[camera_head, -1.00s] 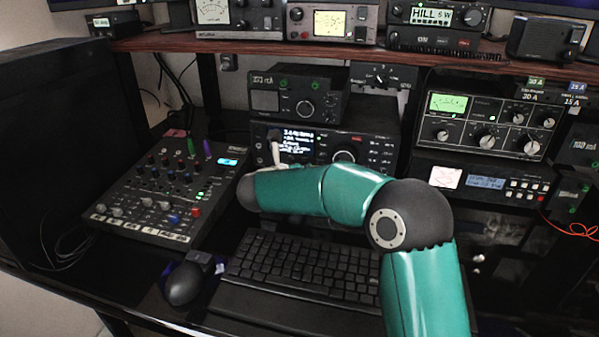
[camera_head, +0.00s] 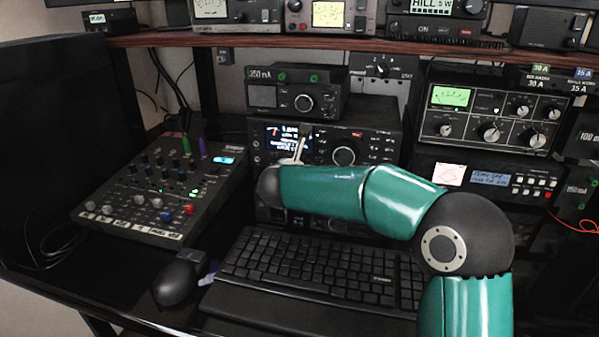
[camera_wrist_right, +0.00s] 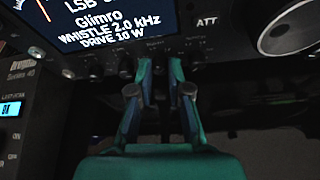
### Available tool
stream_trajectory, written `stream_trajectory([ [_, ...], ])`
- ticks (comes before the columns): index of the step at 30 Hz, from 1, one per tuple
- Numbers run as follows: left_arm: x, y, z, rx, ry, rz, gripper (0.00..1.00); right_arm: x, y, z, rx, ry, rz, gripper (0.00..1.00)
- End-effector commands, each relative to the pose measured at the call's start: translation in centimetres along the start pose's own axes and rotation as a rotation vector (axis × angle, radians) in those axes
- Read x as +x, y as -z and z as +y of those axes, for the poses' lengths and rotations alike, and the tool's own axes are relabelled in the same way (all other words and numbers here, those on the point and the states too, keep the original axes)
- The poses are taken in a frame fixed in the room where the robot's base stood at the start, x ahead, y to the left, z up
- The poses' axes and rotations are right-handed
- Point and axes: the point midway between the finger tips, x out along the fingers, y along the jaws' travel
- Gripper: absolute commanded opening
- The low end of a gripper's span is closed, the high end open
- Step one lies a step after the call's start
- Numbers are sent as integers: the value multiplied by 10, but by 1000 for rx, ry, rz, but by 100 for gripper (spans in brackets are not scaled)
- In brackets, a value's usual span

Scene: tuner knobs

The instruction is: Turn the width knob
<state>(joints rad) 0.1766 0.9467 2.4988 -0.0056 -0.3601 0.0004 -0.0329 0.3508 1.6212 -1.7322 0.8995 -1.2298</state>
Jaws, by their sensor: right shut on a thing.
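The radio (camera_head: 378,150) stands behind the keyboard, with a lit screen and a large tuning knob (camera_head: 344,156). In the right wrist view a row of small knobs (camera_wrist_right: 125,66) runs under the screen (camera_wrist_right: 100,22), and the large knob (camera_wrist_right: 290,28) is at upper right. My right gripper (camera_wrist_right: 161,66) reaches this row and is shut on a small knob, mostly hidden between its fingertips. The small labels there are too blurred to tell which is the width knob. In the head view the right gripper (camera_head: 300,148) is at the screen's lower right. My left gripper is not in view.
A keyboard (camera_head: 310,265) lies below my right arm, with a mouse (camera_head: 176,284) to its left. A mixer (camera_head: 150,190) stands at left. A smaller unit (camera_head: 295,92) sits on the radio. More equipment (camera_head: 488,110) stands at right, under a wooden shelf (camera_head: 300,41).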

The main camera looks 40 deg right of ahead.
Motion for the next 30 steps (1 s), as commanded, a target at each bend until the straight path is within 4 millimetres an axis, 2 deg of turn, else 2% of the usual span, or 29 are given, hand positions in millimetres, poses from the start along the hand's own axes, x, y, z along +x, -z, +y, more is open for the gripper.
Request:
stream_trajectory([
  [8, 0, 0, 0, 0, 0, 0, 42, 1, 2, -1, -1, 3, 5, 0],
  [9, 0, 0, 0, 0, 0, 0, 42, 1, 2, -1, -1, 3, 5, 22],
  [13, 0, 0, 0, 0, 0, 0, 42, 1, 2, -1, -1, 3, 3, 42],
  [26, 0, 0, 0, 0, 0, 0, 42, -1, 0, -1, 0, 2, 0, 42],
  [30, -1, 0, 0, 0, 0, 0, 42, -8, -1, 0, 1, 0, -1, 42],
])
